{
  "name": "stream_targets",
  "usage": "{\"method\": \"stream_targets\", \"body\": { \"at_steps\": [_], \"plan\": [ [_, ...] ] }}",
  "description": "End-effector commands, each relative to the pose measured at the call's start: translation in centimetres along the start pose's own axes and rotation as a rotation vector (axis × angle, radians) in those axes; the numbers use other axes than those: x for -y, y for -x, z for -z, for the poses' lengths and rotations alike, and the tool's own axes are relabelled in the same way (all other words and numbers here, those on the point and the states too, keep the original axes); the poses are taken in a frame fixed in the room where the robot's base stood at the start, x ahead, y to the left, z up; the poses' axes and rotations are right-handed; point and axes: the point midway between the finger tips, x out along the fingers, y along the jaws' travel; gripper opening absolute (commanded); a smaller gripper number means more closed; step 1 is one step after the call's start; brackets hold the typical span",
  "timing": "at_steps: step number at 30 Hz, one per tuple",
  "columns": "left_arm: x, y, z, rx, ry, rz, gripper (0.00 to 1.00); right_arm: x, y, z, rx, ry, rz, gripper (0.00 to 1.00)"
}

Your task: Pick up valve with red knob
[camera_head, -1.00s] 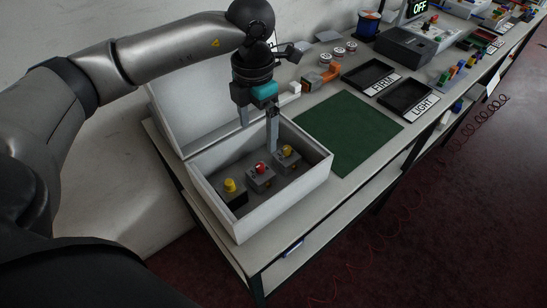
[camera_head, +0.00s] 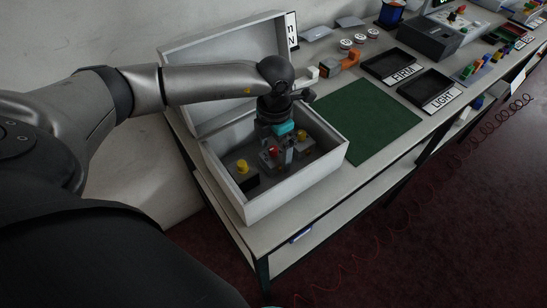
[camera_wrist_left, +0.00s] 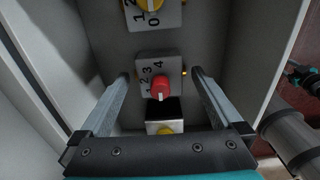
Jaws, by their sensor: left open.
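The valve with the red knob (camera_head: 272,152) sits in the open white box (camera_head: 282,198), between two valves with yellow knobs. In the left wrist view its grey numbered body and red knob (camera_wrist_left: 160,88) lie between my fingers. My left gripper (camera_head: 279,160) is down inside the box. In the left wrist view the left gripper (camera_wrist_left: 160,75) is open, one finger on each side of the red-knob valve, with visible gaps. The gripper partly hides the valve in the head view. My right gripper does not show.
A yellow-knob valve (camera_head: 242,168) stands to the left in the box and another yellow-knob valve (camera_head: 304,140) to the right, close to the gripper. Box walls surround them. A green mat (camera_head: 368,120) lies clear beside the box. Black trays (camera_head: 426,88) stand beyond.

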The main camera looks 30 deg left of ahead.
Motion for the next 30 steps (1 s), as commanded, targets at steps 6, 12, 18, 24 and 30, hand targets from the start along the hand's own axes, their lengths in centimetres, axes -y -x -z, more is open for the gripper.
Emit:
{"method": "stream_targets", "body": {
  "at_steps": [6,12,18,24,30],
  "plan": [
    [0.0,-2.0,0.0,0.001,-0.001,0.002,1.0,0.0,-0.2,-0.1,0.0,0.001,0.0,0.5],
    [0.0,-2.0,0.0,0.002,-0.001,0.001,1.0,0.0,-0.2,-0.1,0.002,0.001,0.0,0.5],
    [0.0,-2.0,0.0,0.002,-0.001,0.001,0.78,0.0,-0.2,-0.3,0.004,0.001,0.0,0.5],
    [0.0,-1.9,0.0,0.002,-0.001,0.001,0.55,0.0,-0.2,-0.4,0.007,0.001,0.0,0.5],
    [0.0,-1.9,0.0,0.002,0.0,0.001,0.33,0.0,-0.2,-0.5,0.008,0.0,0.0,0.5]
  ]
}}
